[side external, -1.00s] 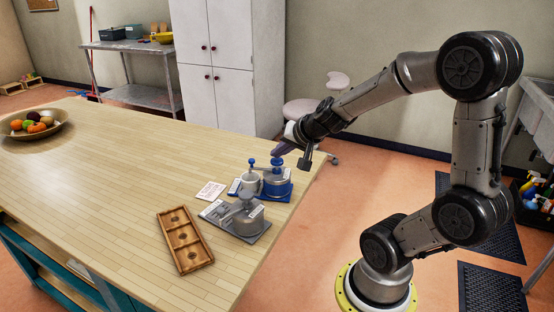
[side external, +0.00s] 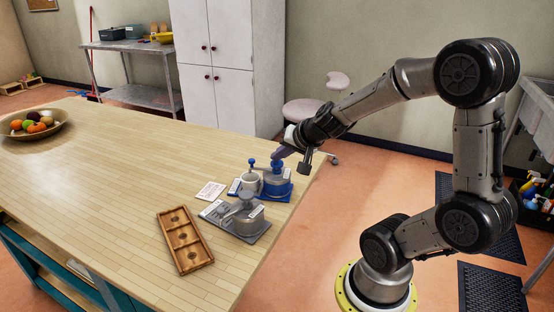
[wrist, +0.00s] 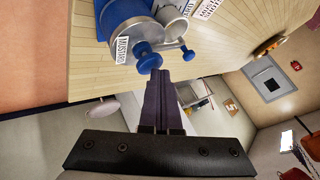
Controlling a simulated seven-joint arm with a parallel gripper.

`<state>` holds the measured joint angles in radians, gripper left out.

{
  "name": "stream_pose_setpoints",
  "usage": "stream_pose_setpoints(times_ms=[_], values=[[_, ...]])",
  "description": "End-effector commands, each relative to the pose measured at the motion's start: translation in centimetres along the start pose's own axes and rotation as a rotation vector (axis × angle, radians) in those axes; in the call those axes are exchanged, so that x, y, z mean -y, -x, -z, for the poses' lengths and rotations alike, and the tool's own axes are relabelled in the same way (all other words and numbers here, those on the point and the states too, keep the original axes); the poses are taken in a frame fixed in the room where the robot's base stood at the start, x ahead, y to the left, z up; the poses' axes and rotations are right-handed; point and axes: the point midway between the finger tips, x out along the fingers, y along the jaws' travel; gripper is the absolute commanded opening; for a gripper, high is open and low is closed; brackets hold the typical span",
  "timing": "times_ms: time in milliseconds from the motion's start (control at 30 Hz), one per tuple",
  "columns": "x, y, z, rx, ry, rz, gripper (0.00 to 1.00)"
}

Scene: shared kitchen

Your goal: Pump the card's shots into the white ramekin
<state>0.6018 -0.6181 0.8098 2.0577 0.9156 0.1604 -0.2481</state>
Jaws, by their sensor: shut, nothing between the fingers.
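A steel pump pot (side external: 275,181) with a blue base and blue plunger knob (wrist: 149,60) stands near the table's right edge. Its label in the wrist view reads MUSTARD (wrist: 122,50). The white ramekin (side external: 250,182) stands just left of this pot, under a small blue spout end (side external: 252,162); it also shows in the wrist view (wrist: 172,24). A printed card (side external: 210,191) lies left of the ramekin, its text too small to read. My gripper (wrist: 157,77) is shut and empty, its tips at the plunger knob; I cannot tell if they touch.
A second, grey pump pot (side external: 244,217) on a grey base stands in front of the blue one. A wooden tray (side external: 168,226) with several hollows lies to its left. A fruit bowl (side external: 60,130) is at the far left. The table's middle is clear.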

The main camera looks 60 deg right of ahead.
Motion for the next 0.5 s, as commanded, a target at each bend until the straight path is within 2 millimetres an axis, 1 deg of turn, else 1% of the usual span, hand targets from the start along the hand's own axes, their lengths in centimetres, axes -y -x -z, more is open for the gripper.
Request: stream_pose_setpoints(times_ms=[500], values=[[-0.39,-0.47,-0.45,0.004,0.0,-0.002,0.0]])
